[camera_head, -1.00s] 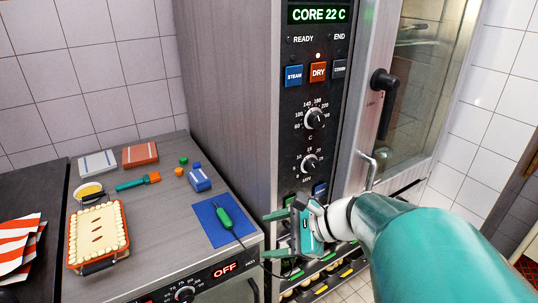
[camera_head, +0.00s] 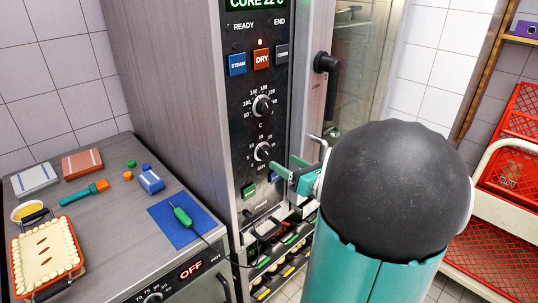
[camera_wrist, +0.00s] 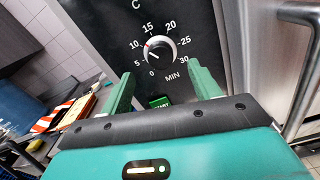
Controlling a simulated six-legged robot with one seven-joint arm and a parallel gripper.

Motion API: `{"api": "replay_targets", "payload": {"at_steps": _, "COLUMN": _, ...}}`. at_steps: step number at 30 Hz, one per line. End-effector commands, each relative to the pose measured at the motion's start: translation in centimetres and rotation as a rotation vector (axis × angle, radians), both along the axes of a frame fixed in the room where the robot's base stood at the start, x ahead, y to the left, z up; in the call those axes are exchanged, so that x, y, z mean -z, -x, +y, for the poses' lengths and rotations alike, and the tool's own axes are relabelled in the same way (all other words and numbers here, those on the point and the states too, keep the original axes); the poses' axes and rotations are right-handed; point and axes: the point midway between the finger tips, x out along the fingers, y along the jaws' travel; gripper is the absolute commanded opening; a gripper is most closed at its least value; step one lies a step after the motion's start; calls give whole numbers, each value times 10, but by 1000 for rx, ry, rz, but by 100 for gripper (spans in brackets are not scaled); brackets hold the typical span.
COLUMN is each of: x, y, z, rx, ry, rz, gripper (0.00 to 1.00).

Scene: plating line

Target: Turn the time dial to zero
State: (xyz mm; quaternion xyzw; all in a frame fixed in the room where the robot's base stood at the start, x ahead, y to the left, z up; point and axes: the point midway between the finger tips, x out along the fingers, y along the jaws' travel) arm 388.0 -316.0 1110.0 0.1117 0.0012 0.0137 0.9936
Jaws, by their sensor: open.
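The time dial (camera_head: 263,151) is a round knob marked in minutes on the oven's black control panel, below the temperature dial (camera_head: 262,105). In the wrist view the time dial (camera_wrist: 160,49) shows with its scale from 0 to 30. Its white mark seems to point left, around 5 to 10, but is too small to read exactly. My gripper (camera_head: 277,169) is open and empty, just in front of and below the time dial. In the wrist view my gripper (camera_wrist: 160,80) has its green fingers apart, with the dial beyond and between them, not touched.
Steam (camera_head: 237,64), dry (camera_head: 261,59) and combi buttons sit above the dials. A green button (camera_head: 249,190) is below. The oven door handle (camera_head: 326,75) sticks out on the right. The counter at left holds a pie dish (camera_head: 46,252) and a green probe (camera_head: 182,215) on a blue mat.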

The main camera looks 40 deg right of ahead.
Motion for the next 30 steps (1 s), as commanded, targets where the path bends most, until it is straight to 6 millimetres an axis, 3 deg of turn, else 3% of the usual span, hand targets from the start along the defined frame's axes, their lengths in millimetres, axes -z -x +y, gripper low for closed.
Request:
{"api": "replay_targets", "payload": {"at_steps": 3, "x": 0, "y": -25, "z": 2, "rx": -4, "ry": -1, "rz": 0, "gripper": 62}}
{"api": "replay_targets", "payload": {"at_steps": 10, "x": 1, "y": -61, "z": 4, "rx": -2, "ry": -1, "rz": 1, "gripper": 62}}
{"api": "replay_targets", "payload": {"at_steps": 22, "x": 0, "y": -70, "z": 4, "rx": -1, "ry": 0, "rz": 1, "gripper": 62}}
{"api": "replay_targets", "payload": {"at_steps": 28, "x": 0, "y": -70, "z": 4, "rx": -1, "ry": 0, "rz": 1, "gripper": 23}}
{"api": "replay_targets", "payload": {"at_steps": 30, "x": 0, "y": -70, "z": 4, "rx": -1, "ry": 0, "rz": 1, "gripper": 18}}
